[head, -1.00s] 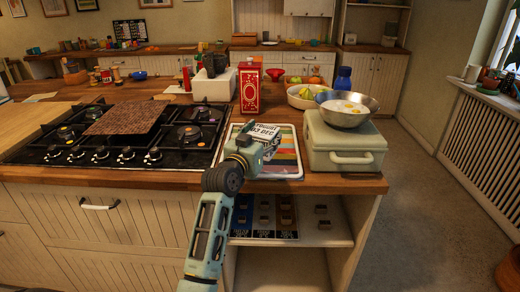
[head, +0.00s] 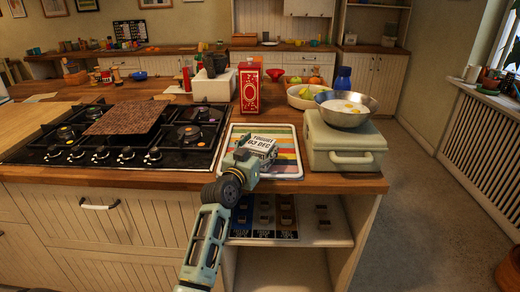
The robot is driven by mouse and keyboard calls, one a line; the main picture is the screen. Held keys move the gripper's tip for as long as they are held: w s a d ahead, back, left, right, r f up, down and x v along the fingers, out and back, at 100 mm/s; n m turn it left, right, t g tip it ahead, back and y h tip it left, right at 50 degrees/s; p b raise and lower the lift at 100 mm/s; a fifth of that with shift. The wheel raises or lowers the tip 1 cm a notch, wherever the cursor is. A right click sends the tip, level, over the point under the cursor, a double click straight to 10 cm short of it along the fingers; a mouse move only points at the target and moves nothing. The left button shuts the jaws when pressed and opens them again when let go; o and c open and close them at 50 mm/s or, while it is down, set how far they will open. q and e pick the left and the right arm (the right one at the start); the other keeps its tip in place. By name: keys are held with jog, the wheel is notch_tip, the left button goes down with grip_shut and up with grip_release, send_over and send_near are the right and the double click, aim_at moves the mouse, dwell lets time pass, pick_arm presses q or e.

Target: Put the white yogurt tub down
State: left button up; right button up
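The white yogurt tub (head: 260,144) shows its printed label, with "03 DEC" legible. It is over the striped tray (head: 289,165) on the counter, just right of the stove. My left gripper (head: 256,157) comes from the front left and is at the near side of the tub, seemingly shut on it. The fingertips are mostly hidden by the gripper's own body and the tub. I cannot tell whether the underside of the tub touches the tray. My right gripper is not in view.
A red carton (head: 249,88) stands behind the tray. A pale green box (head: 345,145) with a metal bowl (head: 347,108) on it stands close on the right. The gas stove (head: 120,136) lies left. A fruit bowl (head: 302,98) stands behind. Below is an open shelf (head: 325,232).

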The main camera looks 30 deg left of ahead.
pick_arm(q)
jog(key=shift+o, duration=1)
jog(key=shift+s+r, duration=0.1)
jog(key=s+d, duration=0.2)
jog(key=s, duration=0.9)
jog(key=shift+s+b, duration=0.35)
